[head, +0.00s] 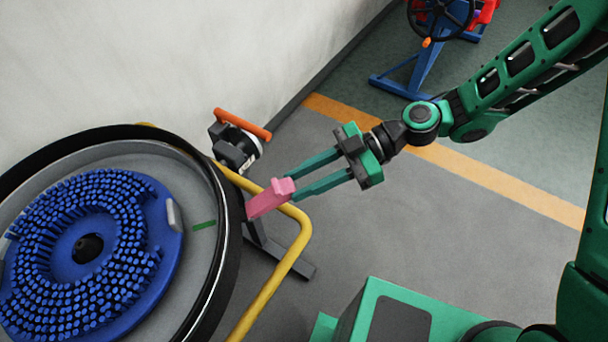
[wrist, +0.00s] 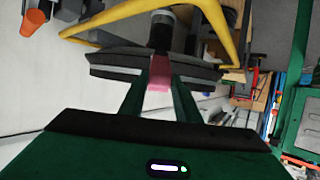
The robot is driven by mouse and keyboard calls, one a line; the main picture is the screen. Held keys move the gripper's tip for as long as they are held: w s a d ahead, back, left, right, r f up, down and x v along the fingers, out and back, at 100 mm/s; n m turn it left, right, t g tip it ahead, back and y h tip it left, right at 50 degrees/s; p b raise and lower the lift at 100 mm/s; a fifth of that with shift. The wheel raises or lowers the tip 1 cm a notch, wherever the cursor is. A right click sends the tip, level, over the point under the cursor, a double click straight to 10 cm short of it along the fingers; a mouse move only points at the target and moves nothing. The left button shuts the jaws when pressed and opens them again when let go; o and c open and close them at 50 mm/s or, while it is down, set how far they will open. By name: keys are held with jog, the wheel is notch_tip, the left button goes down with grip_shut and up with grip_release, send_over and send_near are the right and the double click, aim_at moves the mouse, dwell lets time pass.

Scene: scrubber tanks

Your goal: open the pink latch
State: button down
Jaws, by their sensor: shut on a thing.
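The pink latch (head: 268,200) sticks out from the right side of the round black-rimmed scrubber tank (head: 232,262). My gripper (head: 292,186) reaches it from the right, and its two green fingers are shut on the latch. In the wrist view the pink latch (wrist: 161,72) lies between the fingertips of my gripper (wrist: 160,84), in front of the black rim. Part of the latch is hidden by the fingers. I cannot tell how far the latch is turned.
A blue bristle brush disc (head: 85,245) lies in the tank. A yellow tube rail (head: 290,255) bends around the tank's right side, close under my fingers. A black device with an orange handle (head: 240,138) stands behind. A blue stand with a black wheel (head: 425,50) is farther back.

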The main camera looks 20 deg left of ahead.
jog(key=c, duration=1.4)
grip_release()
jog(key=shift+w+f, duration=0.3)
jog(key=shift+w, duration=0.1)
jog(key=shift+c, duration=0.2)
jog(key=shift+o, duration=0.5)
jog(key=shift+s+r, duration=0.1)
jog(key=shift+s, duration=0.05)
jog(key=v, duration=1.1)
